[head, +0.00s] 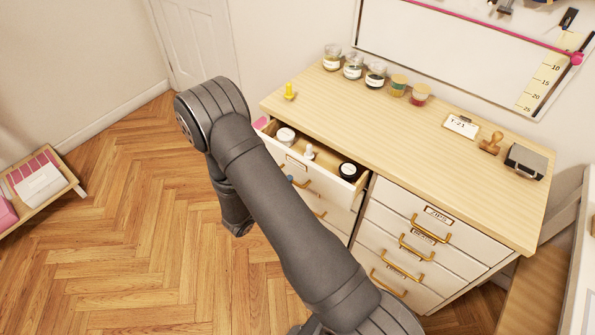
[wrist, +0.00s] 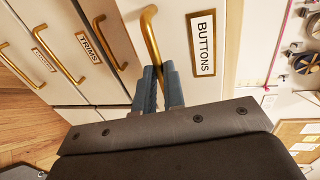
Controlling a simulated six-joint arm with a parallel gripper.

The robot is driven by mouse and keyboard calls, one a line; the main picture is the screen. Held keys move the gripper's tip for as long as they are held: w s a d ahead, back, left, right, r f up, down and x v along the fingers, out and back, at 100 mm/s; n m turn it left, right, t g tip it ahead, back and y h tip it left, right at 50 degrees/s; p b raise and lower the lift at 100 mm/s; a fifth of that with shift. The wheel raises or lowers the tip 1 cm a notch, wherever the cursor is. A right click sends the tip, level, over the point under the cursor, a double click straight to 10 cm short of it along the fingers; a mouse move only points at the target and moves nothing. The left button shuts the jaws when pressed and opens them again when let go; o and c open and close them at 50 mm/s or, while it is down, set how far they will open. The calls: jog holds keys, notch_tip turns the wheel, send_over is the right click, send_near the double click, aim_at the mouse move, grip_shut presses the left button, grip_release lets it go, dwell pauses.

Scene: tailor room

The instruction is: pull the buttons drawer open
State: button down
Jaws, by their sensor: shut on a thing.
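The buttons drawer has a cream front with a framed "BUTTONS" label (wrist: 203,45) and a brass bar handle (wrist: 151,32). My gripper (wrist: 161,72) is shut on the lower part of this handle in the wrist view. In the head view the top left drawer (head: 325,180) of the cabinet stands pulled out, with jars and small things showing inside. My arm hides the left end of its front and most of my gripper there.
Below are closed drawers, one labelled "TRIMS" (wrist: 89,41). The right column of drawers (head: 425,240) is closed.

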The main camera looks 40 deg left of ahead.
jog(key=f+v, duration=0.3)
jog(key=v, duration=1.3)
jog(key=shift+s+f, duration=0.15)
jog(key=shift+s, duration=0.55)
jog(key=c, duration=1.5)
grip_release()
jog(key=v, duration=1.7)
jog(key=shift+s, duration=0.2)
jog(key=x, duration=1.7)
jog(key=shift+w, duration=0.25)
